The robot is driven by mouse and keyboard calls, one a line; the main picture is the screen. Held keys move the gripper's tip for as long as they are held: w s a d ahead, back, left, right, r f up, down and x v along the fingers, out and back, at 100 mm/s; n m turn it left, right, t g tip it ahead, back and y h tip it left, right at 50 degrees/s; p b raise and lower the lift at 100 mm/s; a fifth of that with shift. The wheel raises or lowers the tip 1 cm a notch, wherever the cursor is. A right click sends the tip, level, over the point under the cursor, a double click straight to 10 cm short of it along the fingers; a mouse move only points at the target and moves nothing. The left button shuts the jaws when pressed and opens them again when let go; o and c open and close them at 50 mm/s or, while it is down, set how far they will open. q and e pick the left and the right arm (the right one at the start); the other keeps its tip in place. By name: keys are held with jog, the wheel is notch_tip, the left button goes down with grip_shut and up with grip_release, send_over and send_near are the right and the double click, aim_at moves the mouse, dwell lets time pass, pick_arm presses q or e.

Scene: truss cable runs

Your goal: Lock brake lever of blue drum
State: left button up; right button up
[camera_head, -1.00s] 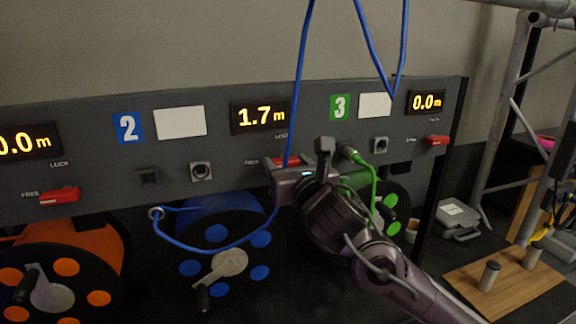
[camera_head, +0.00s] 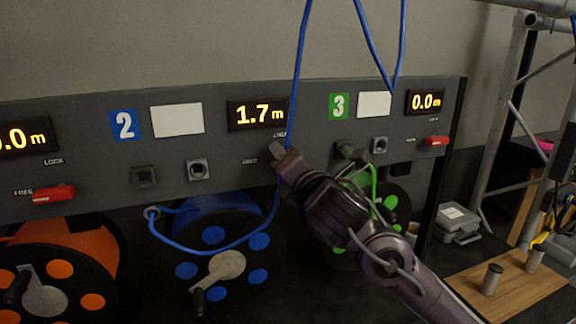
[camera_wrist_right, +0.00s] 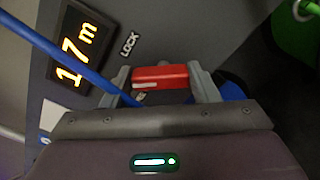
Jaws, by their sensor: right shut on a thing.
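The blue drum (camera_head: 258,276) hangs under the panel below the blue 2 label (camera_head: 124,125). Its red brake lever (camera_wrist_right: 160,76) shows in the right wrist view between the fingers of my right gripper (camera_wrist_right: 162,82). The gripper is shut on it. The LOCK label (camera_wrist_right: 130,44) is beside the lever; the FREE label is partly covered. In the head view my right gripper (camera_head: 279,160) is at the panel under the 1.7m display (camera_head: 258,114) and hides the lever. My left gripper is not in view.
A blue cable (camera_head: 299,70) hangs down close past my right gripper and loops to a ring by the drum. The orange drum's red lever (camera_head: 53,193) is left, the green drum's red lever (camera_head: 437,141) right. A green cable (camera_head: 373,182) runs behind my right arm.

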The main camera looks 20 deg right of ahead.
jog(key=shift+d+f+m, duration=0.1)
jog(key=shift+m, duration=1.8)
jog(key=shift+d+m, duration=0.1)
jog(key=shift+m, duration=1.8)
jog(key=o, duration=1)
jog(key=s+b, duration=0.1)
jog(key=s, duration=0.6)
jog(key=shift+s+d, duration=0.15)
jog(key=shift+s, duration=0.25)
